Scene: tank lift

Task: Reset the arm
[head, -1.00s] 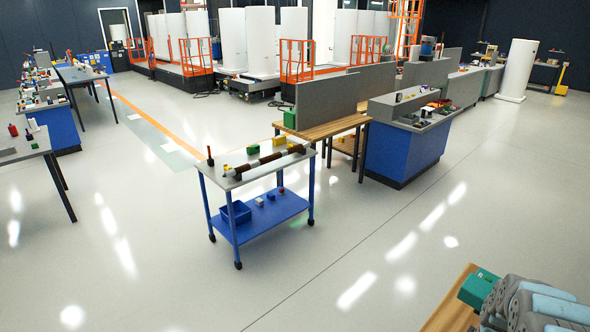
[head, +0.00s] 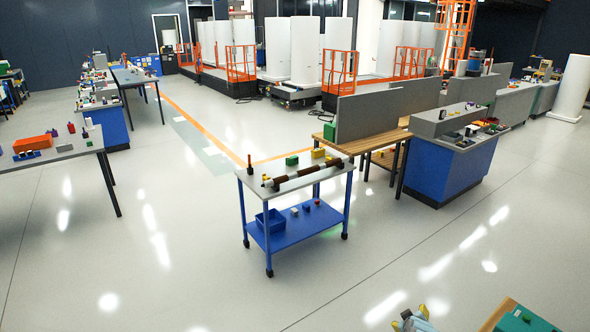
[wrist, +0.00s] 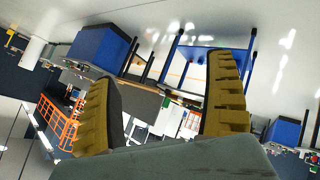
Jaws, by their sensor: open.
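My gripper (wrist: 165,105) shows in the wrist view as two tan ridged fingers spread wide apart, with nothing between them. The wrist view is upside down, with the floor at the top and the workshop beyond the fingers.
A blue cart (head: 297,178) with a long dark rod (head: 310,172) stands mid-floor. A blue workstation (head: 440,170) stands to its right, a grey table (head: 50,155) at left. A wooden surface (head: 500,314) lies bottom right. The floor around the cart is clear.

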